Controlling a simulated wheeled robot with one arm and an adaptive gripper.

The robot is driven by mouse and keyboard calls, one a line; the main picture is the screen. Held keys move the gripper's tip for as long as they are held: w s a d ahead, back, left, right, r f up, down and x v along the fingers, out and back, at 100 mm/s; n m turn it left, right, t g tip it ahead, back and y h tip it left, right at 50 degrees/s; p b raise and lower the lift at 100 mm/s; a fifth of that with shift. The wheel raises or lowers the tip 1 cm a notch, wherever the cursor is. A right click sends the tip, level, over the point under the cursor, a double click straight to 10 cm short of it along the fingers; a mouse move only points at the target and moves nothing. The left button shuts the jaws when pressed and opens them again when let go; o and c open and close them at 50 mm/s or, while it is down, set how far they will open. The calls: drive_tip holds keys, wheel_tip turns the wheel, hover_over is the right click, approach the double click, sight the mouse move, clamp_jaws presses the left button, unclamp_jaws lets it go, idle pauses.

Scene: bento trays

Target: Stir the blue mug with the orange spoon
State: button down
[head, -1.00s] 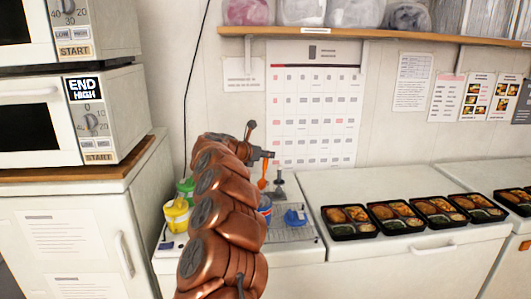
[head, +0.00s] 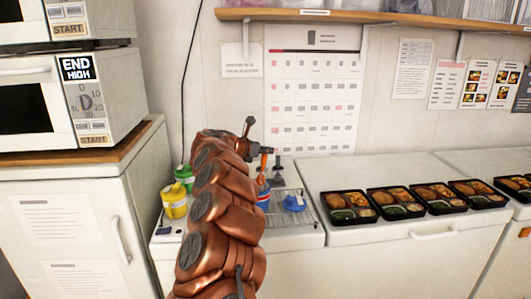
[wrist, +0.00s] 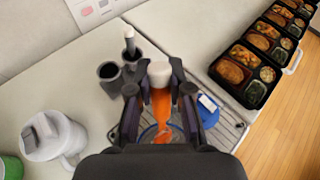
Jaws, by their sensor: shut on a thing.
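The orange spoon (head: 263,163) hangs bowl-down from my gripper (head: 266,151). In the wrist view, the fingers of my gripper (wrist: 160,88) are shut on the spoon (wrist: 161,108) near its pale top end. In the wrist view, the mug's blue rim (wrist: 149,134) shows around the spoon's lower end, mostly hidden by my gripper. I cannot tell whether the bowl is inside the mug or just above it.
A blue item (head: 294,203) lies on a wire rack (head: 292,220) right of the mug. Yellow (head: 174,206) and green (head: 184,176) containers stand to the left. Dark cups (wrist: 109,74) and a pale jug (wrist: 52,136) are close by. Bento trays (head: 349,207) line the right counter.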

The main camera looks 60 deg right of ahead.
sight(263, 160)
drive_tip(key=shift+s+a+f+b, duration=0.1)
drive_tip(key=shift+a+f+b, duration=0.25)
drive_tip(key=shift+f+b, duration=0.75)
drive_tip(key=shift+a+f+b, duration=0.35)
drive_tip(key=shift+f+b, duration=0.3)
drive_tip(key=shift+b, duration=0.7)
drive_tip(key=shift+s, duration=0.1)
